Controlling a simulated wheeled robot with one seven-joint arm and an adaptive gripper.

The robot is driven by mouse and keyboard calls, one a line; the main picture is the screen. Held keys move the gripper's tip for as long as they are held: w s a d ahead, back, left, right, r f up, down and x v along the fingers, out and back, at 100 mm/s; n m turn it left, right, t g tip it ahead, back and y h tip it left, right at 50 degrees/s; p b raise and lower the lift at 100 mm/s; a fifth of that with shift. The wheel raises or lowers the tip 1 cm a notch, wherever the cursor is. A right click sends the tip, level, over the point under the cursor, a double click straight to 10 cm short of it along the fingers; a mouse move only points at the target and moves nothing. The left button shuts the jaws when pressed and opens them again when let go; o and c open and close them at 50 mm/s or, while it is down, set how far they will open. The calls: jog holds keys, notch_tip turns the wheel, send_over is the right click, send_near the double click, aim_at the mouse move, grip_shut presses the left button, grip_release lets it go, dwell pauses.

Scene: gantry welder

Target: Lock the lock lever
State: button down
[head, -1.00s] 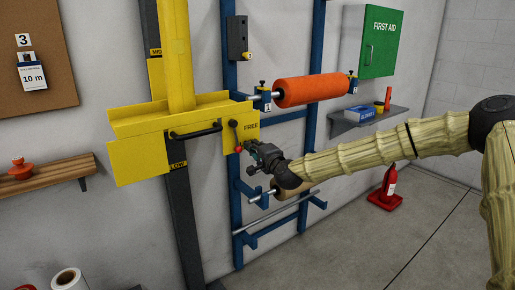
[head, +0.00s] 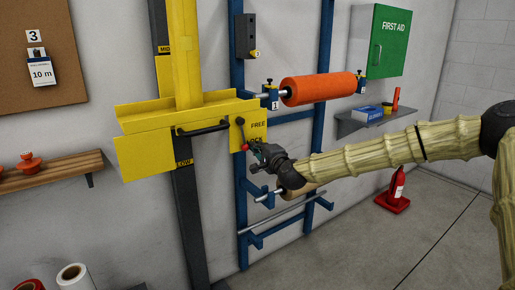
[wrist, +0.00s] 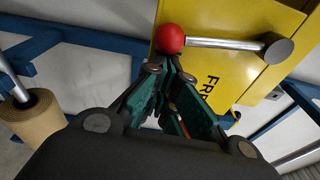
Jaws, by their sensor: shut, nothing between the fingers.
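The lock lever (head: 242,133) is a short metal rod with a red ball knob (head: 245,147), on the yellow carriage plate (head: 143,155). It hangs down from its pivot, slightly right of vertical, left of the FREE label. A second label below FREE is partly hidden by my gripper. My gripper (head: 254,146) is shut and empty, just right of the knob. In the wrist view, the red ball (wrist: 169,38) is just beyond the closed fingertips (wrist: 172,64), and the rod (wrist: 225,44) runs right to its dark pivot. I cannot tell whether the fingertips touch the ball.
A black handle (head: 203,128) is on the carriage left of the lever. A blue rack (head: 240,190) with an orange roll (head: 318,88) stands right of and behind it. A tan roll (wrist: 31,115) is left in the wrist view.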

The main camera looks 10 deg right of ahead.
jog(key=w+d+b, duration=0.2)
jog(key=d, duration=0.2)
jog(key=v, duration=0.9)
jog(key=shift+s+a, duration=0.2)
jog(key=shift+s, duration=0.2)
jog(key=shift+f, duration=0.15)
